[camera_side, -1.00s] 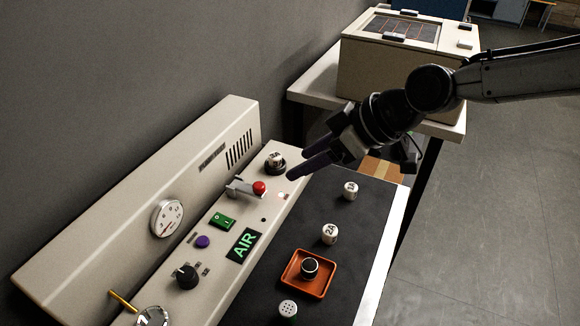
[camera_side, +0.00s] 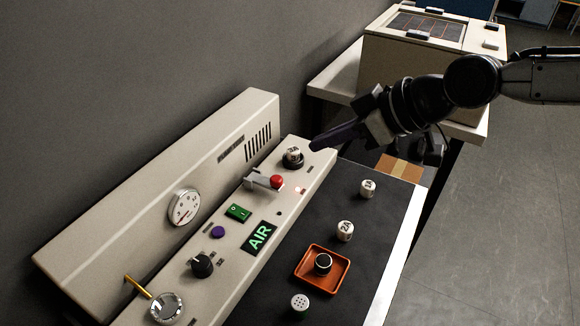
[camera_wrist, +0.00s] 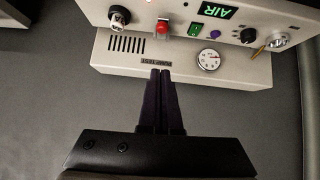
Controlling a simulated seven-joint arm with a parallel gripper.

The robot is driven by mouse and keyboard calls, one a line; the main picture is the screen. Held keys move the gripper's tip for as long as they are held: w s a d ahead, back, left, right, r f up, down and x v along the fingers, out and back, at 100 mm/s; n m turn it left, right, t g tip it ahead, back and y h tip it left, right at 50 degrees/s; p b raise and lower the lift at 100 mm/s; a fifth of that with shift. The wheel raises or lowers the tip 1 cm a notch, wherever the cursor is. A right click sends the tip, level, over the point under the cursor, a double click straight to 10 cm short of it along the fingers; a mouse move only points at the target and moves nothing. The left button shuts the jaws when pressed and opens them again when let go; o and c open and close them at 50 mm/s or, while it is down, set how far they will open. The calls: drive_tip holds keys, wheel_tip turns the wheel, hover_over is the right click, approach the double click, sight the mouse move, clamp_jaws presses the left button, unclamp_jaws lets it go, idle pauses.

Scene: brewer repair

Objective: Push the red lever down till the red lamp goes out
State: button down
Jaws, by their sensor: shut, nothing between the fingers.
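The red lever (camera_side: 277,181) has a red knob on a grey arm and sits on the beige panel (camera_side: 322,160). It also shows at the top of the wrist view (camera_wrist: 163,28). A small lamp (camera_side: 300,190) just right of the knob glows pale red in the side view. My gripper (camera_side: 316,146) is shut and empty, its dark fingers together. In the side view its tips appear above and right of the lever, near the panel's far end, apart from the knob. In the wrist view the fingertips (camera_wrist: 161,72) lie below the lever in the picture.
A capped knob (camera_side: 293,156) stands near the fingertips. A green switch (camera_side: 238,212), purple button (camera_side: 218,232), lit AIR sign (camera_side: 259,237) and gauge (camera_side: 184,207) are nearby. White cylinders (camera_side: 345,231) and an orange tray (camera_side: 340,285) are on the dark mat.

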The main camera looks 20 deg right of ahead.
hover_over(281, 185)
wheel_tip(281, 185, down, 7)
drive_tip(key=shift+s+d+f, duration=0.2)
drive_tip(key=shift+f, duration=0.35)
drive_tip(key=shift+s+d+f, duration=0.15)
drive_tip(key=shift+s+f, duration=0.05)
drive_tip(key=shift+f, duration=0.3)
drive_tip(key=shift+w+f, duration=0.1)
drive_tip(key=shift+f, duration=0.55)
drive_tip(key=shift+s+d+f, duration=0.25)
drive_tip(key=shift+f, duration=0.35)
drive_tip(key=shift+s+d+f, duration=0.2)
drive_tip(key=shift+f, duration=0.35)
